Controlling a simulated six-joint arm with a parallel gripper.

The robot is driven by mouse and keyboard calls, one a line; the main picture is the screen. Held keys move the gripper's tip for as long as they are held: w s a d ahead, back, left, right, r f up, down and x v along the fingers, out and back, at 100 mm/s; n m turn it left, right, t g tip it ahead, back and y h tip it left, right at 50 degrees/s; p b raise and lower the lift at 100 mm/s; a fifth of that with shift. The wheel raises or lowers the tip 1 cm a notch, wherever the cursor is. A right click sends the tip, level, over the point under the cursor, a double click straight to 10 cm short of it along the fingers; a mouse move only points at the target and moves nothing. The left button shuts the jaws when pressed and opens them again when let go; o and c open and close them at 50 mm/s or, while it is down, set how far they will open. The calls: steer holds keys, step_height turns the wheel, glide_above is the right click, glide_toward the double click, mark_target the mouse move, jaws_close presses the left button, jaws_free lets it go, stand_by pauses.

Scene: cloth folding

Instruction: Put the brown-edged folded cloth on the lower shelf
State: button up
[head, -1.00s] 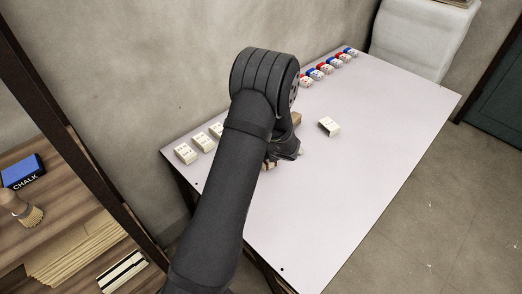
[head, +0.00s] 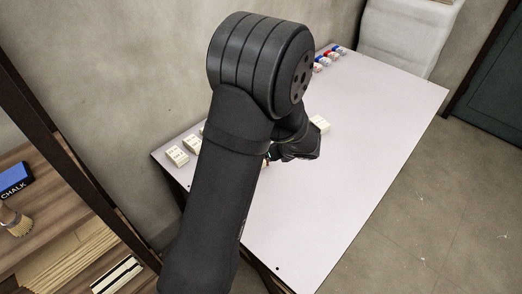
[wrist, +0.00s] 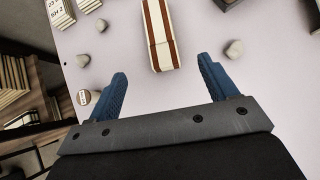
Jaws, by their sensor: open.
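The brown-edged folded cloth (wrist: 159,36) shows in the wrist view as a narrow white bundle with brown stripes, lying on the table. My gripper (wrist: 164,80) is open and empty, its two blue fingers apart. The cloth's near end lies just beyond the fingertips, roughly in line with the gap between them. In the head view my arm hides the cloth and most of my gripper. A wooden shelf surface (head: 50,228) stands at the left of the head view. I cannot tell whether it is the lower one.
The shelf holds a blue chalk box (head: 14,180), a brush (head: 17,222), thin slats (head: 80,258) and a black-edged white bundle (head: 118,274). Labelled white blocks (head: 177,156) line the table (head: 330,200). Several small grey lumps (wrist: 235,48) lie around the cloth. The table's right side is clear.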

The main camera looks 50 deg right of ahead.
stand_by(0.3)
steer(key=x, duration=1.1)
steer(key=shift+w+a, duration=0.15)
steer(key=shift+w, duration=0.2)
steer(key=shift+x, duration=2.9)
steer(key=shift+s, duration=0.1)
steer(key=c, duration=1.3)
steer(key=shift+r, duration=0.1)
